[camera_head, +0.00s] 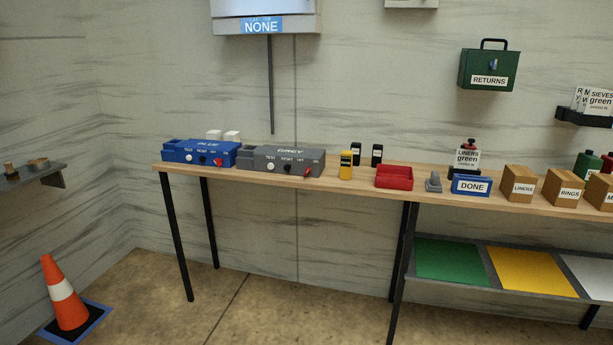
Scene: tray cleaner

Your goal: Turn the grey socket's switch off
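The grey socket (281,160) is a long grey box labelled GREY at the left part of the wooden bench. Its front carries a white knob (270,168), a dark button and a small red switch (307,171) at the right end. The words TEST and RESET show above the controls; the switch's exact position is too small to tell. A similar blue socket (200,152), labelled BLUE, stands just to its left with its own red switch (218,162). Neither gripper is in view.
The wooden bench (345,185) also holds a yellow item (346,165), a red tray (394,177), a blue DONE tray (471,186) and cardboard boxes (519,184). A traffic cone (64,292) stands at lower left. Floor before the bench is clear.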

